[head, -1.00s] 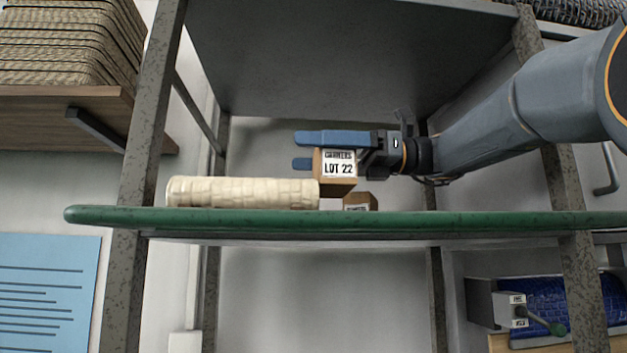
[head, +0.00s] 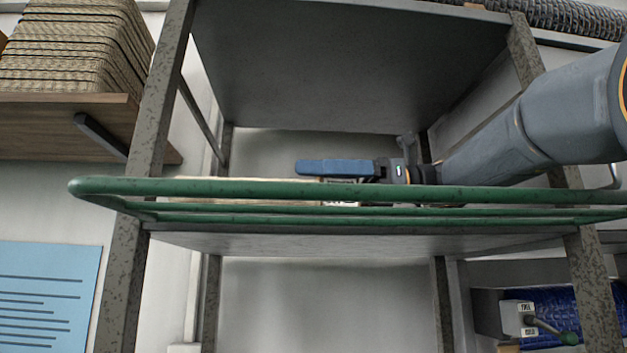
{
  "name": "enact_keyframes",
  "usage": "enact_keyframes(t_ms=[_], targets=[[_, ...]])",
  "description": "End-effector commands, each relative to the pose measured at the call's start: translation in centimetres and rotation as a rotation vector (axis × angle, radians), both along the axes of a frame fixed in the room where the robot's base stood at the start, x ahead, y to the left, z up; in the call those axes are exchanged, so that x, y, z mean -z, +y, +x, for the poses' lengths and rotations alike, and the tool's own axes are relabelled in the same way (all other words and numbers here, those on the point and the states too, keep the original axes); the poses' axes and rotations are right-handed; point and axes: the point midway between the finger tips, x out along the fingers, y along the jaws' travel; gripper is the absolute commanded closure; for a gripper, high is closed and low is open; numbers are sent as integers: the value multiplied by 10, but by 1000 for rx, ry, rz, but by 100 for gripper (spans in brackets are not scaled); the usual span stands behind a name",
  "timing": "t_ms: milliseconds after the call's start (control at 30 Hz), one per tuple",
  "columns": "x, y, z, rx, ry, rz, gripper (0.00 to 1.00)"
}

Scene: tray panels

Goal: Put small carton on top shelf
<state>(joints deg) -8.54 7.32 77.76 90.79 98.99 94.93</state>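My gripper (head: 310,168) reaches in from the right, just above the top bar of the green front rail of a grey rack shelf. One blue finger shows clearly; the other is hidden. The small carton (head: 340,203) is mostly hidden behind the rail, with a sliver of its white label showing between the bars. It sits right below the visible finger and appears held. Whether it touches the shelf is hidden. The rack's higher shelf (head: 340,60) shows its dark underside above my gripper.
The green rail (head: 480,194) runs across the shelf front. Behind it, left of the carton, a cream roll (head: 240,179) is almost hidden. Speckled uprights (head: 150,120) flank the bay. A wooden wall shelf (head: 60,120) bears woven stacks at left. The space above my gripper is clear.

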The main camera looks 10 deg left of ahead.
Motion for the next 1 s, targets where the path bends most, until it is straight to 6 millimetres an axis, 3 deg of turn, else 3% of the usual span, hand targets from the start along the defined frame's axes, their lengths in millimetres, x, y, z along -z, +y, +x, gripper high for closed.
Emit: enact_keyframes(t_ms=[300, 333, 367, 600, 733, 1000], targets=[[6, 0, 0, 0, 0, 0, 40], [6, 0, 0, 0, 1, 0, 1], [6, 0, 0, 0, 1, 0, 0], [5, 0, 0, 0, 1, 0, 0], [-7, 0, 0, 0, -2, 1, 0], [-9, -45, 15, 4, 3, -1, 0]])
